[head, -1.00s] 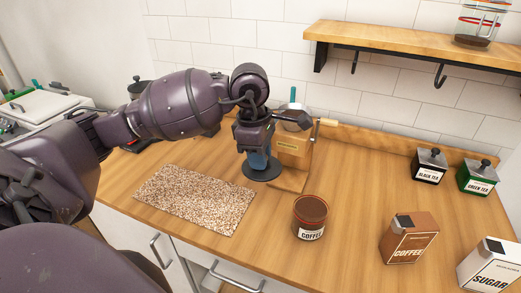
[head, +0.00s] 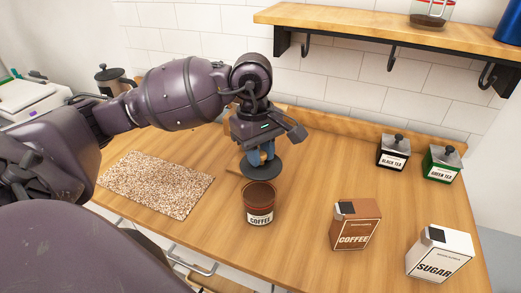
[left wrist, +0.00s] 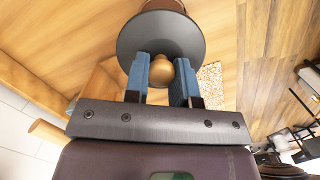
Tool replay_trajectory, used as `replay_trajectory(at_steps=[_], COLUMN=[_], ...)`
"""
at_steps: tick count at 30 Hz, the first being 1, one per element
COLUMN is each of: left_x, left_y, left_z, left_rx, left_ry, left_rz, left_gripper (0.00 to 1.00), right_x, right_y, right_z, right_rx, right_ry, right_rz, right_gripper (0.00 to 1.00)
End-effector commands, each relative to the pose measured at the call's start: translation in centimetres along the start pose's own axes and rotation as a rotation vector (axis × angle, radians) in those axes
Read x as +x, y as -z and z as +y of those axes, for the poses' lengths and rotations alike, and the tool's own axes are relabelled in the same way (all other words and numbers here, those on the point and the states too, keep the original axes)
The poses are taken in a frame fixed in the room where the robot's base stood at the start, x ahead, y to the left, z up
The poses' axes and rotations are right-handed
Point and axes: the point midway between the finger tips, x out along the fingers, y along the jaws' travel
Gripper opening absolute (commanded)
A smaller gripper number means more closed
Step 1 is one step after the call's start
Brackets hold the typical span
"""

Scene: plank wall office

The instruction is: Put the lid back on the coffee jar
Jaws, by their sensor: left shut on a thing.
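The coffee jar (head: 260,209) stands open on the wooden counter, brown with a white COFFEE label. The lid (head: 262,169) is a dark round disc, held level in the air just behind and above the jar's rim, apart from it as far as I can tell. My left gripper (head: 261,155) is shut on the lid's knob. In the left wrist view the blue fingers (left wrist: 161,80) clasp the brass-coloured knob (left wrist: 161,70), with the dark lid (left wrist: 135,38) beyond it and part of the jar (left wrist: 163,5) at the top edge. My right gripper is not in view.
A coffee bag (head: 355,228) and a sugar bag (head: 439,256) stand right of the jar. Black tea (head: 393,152) and green tea (head: 441,164) tins stand at the back right. A speckled mat (head: 155,184) lies left. A shelf (head: 390,38) hangs above.

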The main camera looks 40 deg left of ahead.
Motion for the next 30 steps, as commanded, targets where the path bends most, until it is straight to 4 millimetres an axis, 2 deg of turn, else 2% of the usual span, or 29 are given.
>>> replay_trajectory(at_steps=[8,13,23,30], left_x=[0.5,1.5,4.1,6.0], left_y=[0.1,0.2,0.5,0.8], left_z=[0.0,-0.1,-0.1,-0.1], left_rx=[0.030,0.029,0.028,0.029], left_ry=[0.004,0.005,0.006,0.006], left_rz=[-0.002,-0.002,-0.002,-0.002], left_gripper=[0.00,0.00,0.00,0.00], right_x=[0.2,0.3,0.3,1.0], right_y=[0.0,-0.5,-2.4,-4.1], right_z=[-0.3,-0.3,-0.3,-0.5], right_rx=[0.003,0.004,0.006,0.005], right_ry=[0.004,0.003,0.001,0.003], right_rz=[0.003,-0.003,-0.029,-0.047], right_gripper=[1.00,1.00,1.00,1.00])
